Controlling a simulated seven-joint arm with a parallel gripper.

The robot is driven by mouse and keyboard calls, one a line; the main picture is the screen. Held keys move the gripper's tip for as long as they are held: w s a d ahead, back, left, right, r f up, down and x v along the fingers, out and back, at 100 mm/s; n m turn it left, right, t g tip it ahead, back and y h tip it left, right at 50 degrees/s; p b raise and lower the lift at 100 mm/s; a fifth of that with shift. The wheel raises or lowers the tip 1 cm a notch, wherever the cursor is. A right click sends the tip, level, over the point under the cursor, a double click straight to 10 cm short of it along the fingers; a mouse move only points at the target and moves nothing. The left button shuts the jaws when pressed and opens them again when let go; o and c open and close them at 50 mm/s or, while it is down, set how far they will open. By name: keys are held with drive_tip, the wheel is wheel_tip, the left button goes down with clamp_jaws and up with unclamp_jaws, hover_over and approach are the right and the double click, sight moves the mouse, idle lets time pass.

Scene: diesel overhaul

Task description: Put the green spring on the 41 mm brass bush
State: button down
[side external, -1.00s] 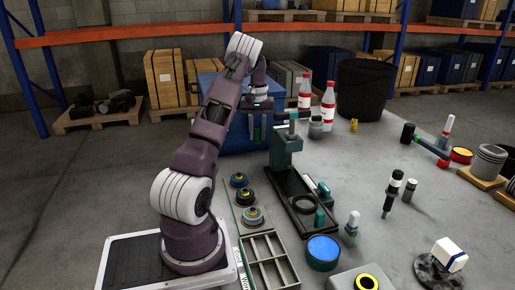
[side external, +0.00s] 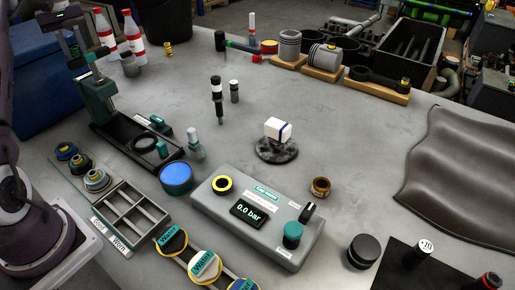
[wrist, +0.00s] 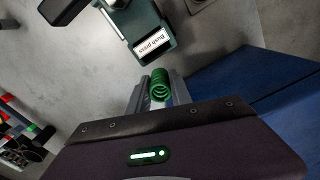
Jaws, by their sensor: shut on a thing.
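My gripper (wrist: 153,92) is shut on the green spring (wrist: 159,84), whose coils show between the two fingers in the wrist view. In the side view my gripper (side external: 76,48) is at the upper left, raised near the blue bin and the top of the press; the spring is too small to make out there. A brass-coloured bush (side external: 321,187) stands on the table right of the grey pressure box, well away from my gripper. No size marking is readable on it, so I cannot tell if it is the 41 mm one.
The green bush press (side external: 103,103) stands close to my gripper; its label shows in the wrist view (wrist: 151,41). The blue bin (side external: 40,98) is at the left. Stacked round parts (side external: 96,180) and a divided tray (side external: 128,212) lie in front.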

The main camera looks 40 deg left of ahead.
drive_tip(key=w+d, duration=0.6)
drive_tip(key=m, duration=1.7)
approach(322, 183)
wheel_tip(322, 183, down, 6)
drive_tip(key=shift+r, duration=0.2)
drive_tip(key=shift+f, duration=0.15)
